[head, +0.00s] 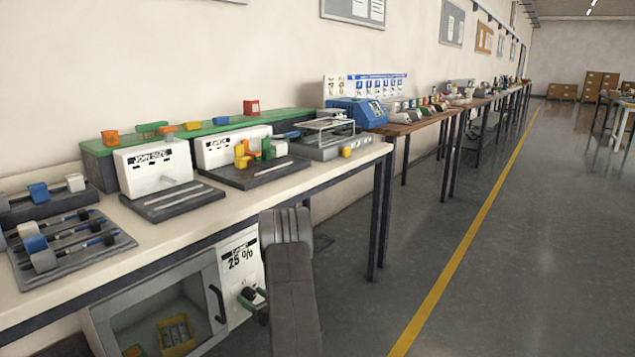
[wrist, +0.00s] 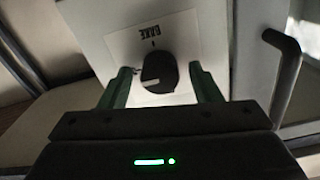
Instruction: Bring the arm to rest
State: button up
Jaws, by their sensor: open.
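My gripper (wrist: 160,70) is open. Its two green fingers stand on either side of a dark round knob (wrist: 157,80) on a white panel marked BAKE. I cannot tell whether they touch the knob.
The oven's glass door (head: 150,318) is shut, with a dark handle (wrist: 287,75) close right of my gripper. A yellow tray (head: 163,350) shows inside. The white bench (head: 215,205) above carries several fixtures. Open floor (head: 480,290) lies to the right.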

jog(key=n+p, duration=0.1)
jog(key=n, duration=0.4)
jog(key=shift+r+n, duration=0.1)
jog(key=shift+n, duration=0.2)
jog(key=shift+n+p, duration=1.1)
jog(key=shift+n, duration=0.9)
jog(key=shift+d, duration=0.1)
